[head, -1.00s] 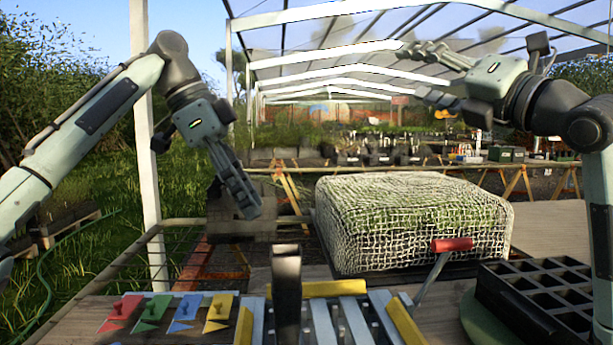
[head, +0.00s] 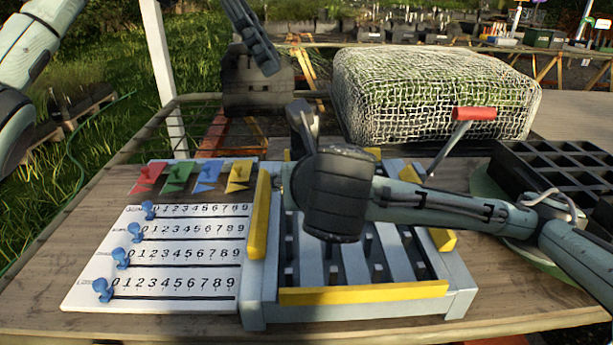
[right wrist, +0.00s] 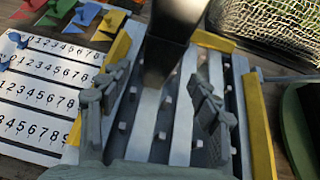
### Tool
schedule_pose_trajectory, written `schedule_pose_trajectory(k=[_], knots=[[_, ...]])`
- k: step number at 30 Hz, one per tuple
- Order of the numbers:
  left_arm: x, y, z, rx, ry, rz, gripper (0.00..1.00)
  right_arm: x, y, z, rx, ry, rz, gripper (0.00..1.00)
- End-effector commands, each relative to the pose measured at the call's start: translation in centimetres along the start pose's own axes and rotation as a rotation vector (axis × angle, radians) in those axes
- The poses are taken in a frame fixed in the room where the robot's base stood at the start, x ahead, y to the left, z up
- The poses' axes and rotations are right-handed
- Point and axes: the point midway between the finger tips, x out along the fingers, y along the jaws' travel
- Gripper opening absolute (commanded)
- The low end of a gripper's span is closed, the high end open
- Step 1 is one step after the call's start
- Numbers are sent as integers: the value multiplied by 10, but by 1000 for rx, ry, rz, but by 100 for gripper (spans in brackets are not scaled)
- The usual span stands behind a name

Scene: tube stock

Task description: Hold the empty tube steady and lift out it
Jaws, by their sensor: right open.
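A tall dark tube (right wrist: 172,45) stands at the top of the right wrist view, over the slatted rack, running out of the frame. My right gripper (right wrist: 157,108) is open; its two grey fingers are apart on either side below the tube's lower part. Nothing shows between the fingertips but the rack. In the head view my right wrist covers the rack's middle and most of the tube. The pale rack (head: 458,290) has grey slats and yellow edge bars. My left gripper (head: 262,58) hangs at the top, beyond the rack, away from the tube; its jaw gap cannot be made out.
A white number board (head: 85,292) with blue knobs and coloured tags lies left of the rack. A red-handled lever (head: 474,114) rises at the right. A netted block (head: 430,90) stands behind. A black cell tray (head: 565,165) is at the far right. Bare wood shows in front.

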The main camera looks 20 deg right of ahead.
Motion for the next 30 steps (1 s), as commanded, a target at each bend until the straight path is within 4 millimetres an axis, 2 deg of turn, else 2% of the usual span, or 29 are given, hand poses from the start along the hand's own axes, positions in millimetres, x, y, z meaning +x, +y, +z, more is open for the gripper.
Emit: schedule_pose_trajectory(k=[8,11,21,25,30], knots=[[0,0,0,0,0,0,34,10,3,-4,101,-127,-37,63],[0,0,0,0,0,0,34,19,2,-2,106,-133,-39,63],[0,0,0,0,0,0,34,69,0,4,103,-130,-38,63],[0,0,0,0,0,0,34,80,0,5,103,-130,-37,63],[0,0,0,0,0,0,34,84,0,6,103,-131,-35,63]])
